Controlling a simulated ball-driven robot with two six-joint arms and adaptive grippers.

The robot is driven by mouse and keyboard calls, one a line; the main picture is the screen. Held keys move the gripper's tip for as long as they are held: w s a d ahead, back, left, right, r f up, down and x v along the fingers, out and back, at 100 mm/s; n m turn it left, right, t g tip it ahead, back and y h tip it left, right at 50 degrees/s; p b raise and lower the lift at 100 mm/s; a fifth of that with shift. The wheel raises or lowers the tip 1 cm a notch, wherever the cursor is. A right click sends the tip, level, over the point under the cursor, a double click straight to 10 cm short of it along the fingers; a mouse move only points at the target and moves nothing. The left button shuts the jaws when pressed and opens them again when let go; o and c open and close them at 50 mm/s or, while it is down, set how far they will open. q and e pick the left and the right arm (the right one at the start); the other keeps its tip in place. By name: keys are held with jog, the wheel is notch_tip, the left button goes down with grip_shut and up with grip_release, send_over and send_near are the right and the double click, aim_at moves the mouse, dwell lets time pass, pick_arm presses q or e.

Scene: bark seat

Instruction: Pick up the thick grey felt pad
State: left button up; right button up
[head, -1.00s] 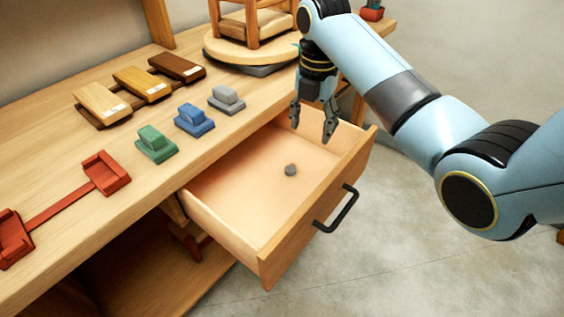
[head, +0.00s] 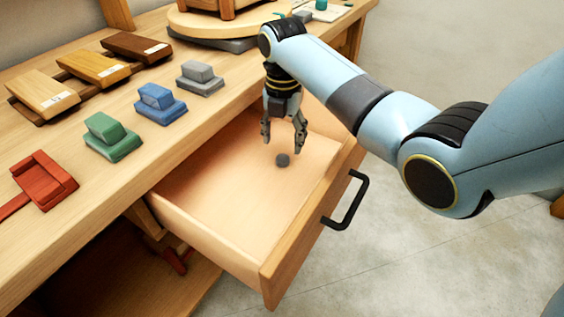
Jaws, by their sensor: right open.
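A small round grey pad (head: 283,160) lies on the floor of the open drawer (head: 215,205), in its back half. It looks like the thick grey felt pad. My right gripper (head: 284,147) points down over the drawer, just above the pad in the picture. Its two fingers are apart with nothing between them. I cannot tell the exact height of the fingertips over the pad. My left gripper is not in view.
The drawer's front panel with a black handle (head: 346,203) stands out over the floor. On the bench top are grey (head: 200,78), blue (head: 160,103) and green (head: 112,137) blocks, a red holder (head: 45,180) and several wooden blocks. A round wooden turntable (head: 215,24) carries a wooden frame.

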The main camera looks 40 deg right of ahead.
aim_at(283, 158)
notch_tip(283, 158, down, 6)
jog(key=shift+r+b, duration=0.25)
jog(key=shift+b, duration=0.5)
jog(key=shift+s, duration=0.1)
jog(key=c, duration=0.8)
